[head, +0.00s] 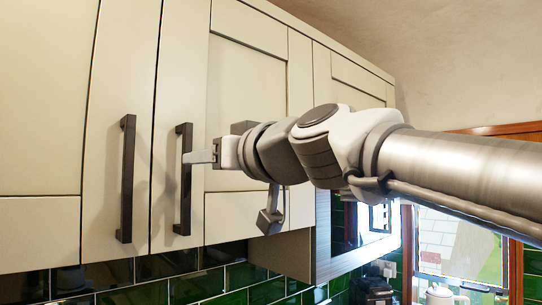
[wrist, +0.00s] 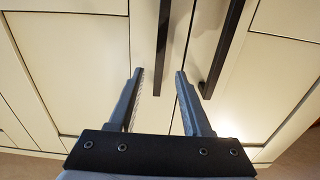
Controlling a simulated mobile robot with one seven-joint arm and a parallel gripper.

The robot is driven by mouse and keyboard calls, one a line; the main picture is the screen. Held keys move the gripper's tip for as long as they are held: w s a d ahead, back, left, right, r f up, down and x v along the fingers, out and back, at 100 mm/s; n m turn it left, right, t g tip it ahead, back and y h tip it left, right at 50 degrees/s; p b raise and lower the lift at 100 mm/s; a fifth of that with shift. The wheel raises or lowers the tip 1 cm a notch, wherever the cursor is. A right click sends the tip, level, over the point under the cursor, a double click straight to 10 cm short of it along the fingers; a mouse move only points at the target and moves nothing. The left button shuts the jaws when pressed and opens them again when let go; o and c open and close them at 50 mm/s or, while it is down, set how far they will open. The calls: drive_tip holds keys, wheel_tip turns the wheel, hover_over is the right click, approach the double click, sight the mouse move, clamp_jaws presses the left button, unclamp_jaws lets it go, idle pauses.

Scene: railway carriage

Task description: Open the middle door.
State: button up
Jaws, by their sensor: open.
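The cream wall cabinet has several doors. The middle door (head: 248,90) has a dark vertical bar handle (head: 184,205) near its left edge and looks shut. My gripper (head: 200,157) comes in from the right, its finger level with the middle of this handle and overlapping it in the head view. In the wrist view, the open fingers (wrist: 159,76) show on either side of a dark handle (wrist: 163,40), apparently the same one. Contact cannot be told. One finger is hidden in the head view.
The left door (head: 40,110) has its own dark handle (head: 127,180) close by, across the seam; another handle also shows right of the fingers in the wrist view (wrist: 224,50). Green tiles (head: 235,275) lie below. A window (head: 460,245) is at the lower right.

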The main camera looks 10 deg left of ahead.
drive_tip(key=p+x, duration=0.1)
drive_tip(key=x, duration=0.7)
drive_tip(key=shift+p, duration=0.35)
clamp_jaws()
idle(1.0)
